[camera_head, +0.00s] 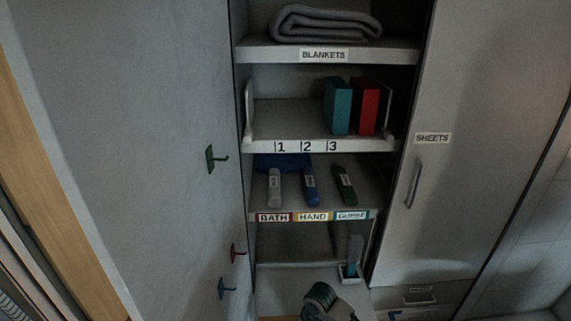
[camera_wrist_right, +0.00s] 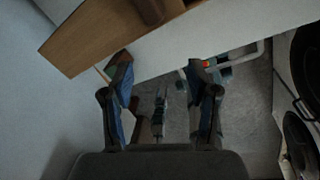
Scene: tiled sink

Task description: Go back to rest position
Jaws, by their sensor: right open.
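My right gripper (camera_wrist_right: 162,92) shows in the right wrist view, with its two dark, blue-sided fingers spread apart. Nothing is held between the fingers. Beyond the fingers lies a grey floor-like surface, with a thin dark object (camera_wrist_right: 160,108) seen in the gap; I cannot tell what it is. My left gripper is in neither view.
An open cupboard holds a folded grey blanket (camera_head: 325,24), a teal binder (camera_head: 338,106), a red binder (camera_head: 368,108) and rolled items on labelled shelves. A closed SHEETS door (camera_head: 470,150) stands right. Hooks (camera_head: 213,159) stick out from the left panel. A wooden board (camera_wrist_right: 120,35) is near my right gripper.

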